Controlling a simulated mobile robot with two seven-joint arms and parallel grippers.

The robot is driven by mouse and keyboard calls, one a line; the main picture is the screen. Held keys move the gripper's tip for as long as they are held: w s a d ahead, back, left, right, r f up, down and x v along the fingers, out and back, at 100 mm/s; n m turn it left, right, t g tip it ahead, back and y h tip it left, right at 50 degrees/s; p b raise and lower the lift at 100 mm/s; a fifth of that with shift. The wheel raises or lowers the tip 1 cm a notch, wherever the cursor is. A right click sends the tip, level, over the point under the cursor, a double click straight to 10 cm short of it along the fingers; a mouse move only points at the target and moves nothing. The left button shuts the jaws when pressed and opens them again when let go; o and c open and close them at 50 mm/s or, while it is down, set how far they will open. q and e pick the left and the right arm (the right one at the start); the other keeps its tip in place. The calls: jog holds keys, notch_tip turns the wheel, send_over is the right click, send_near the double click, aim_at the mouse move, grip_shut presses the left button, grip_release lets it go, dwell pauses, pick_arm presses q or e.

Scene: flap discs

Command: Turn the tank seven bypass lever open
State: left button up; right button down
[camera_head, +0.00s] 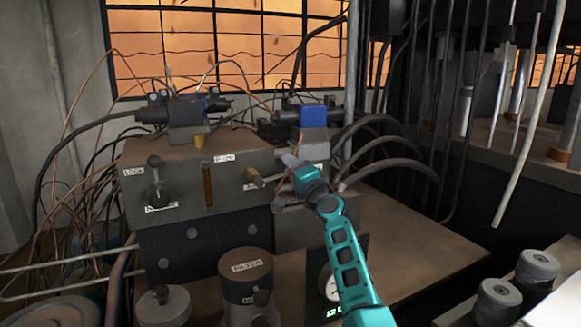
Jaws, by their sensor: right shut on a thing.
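My right gripper (292,168), teal, reaches in from the lower right to the right end of the brown valve block (237,186). It is shut on a dark grey lever (288,207), whose rounded end shows just below and left of the fingers. The rest of this lever is hidden behind the gripper. Another lever with a black ball knob (155,162) stands upright at the left of the block, beside a "LOCK" label. I cannot read a tank seven label on either lever. My left gripper is not in view.
A brown filter cap (246,273) stands in front, and a round gauge (328,282) sits close to my right arm. Grey spools (538,268) stand at lower right. The brown tabletop (415,240) right of my arm is clear.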

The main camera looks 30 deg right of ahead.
jog(key=shift+d, duration=0.15)
jog(key=c, duration=0.8)
grip_release()
jog(key=shift+f, duration=0.1)
jog(key=shift+s+a+f+p, duration=0.1)
jog(key=shift+s+f+p, duration=0.15)
jog(key=shift+s, duration=1)
jog(key=shift+s+a+f+p, duration=0.1)
jog(key=shift+s+f+p, duration=0.1)
jog(key=shift+s, duration=1)
jog(key=shift+s+f+p, duration=0.15)
jog(key=shift+s+f, duration=0.1)
jog(key=shift+s, duration=1)
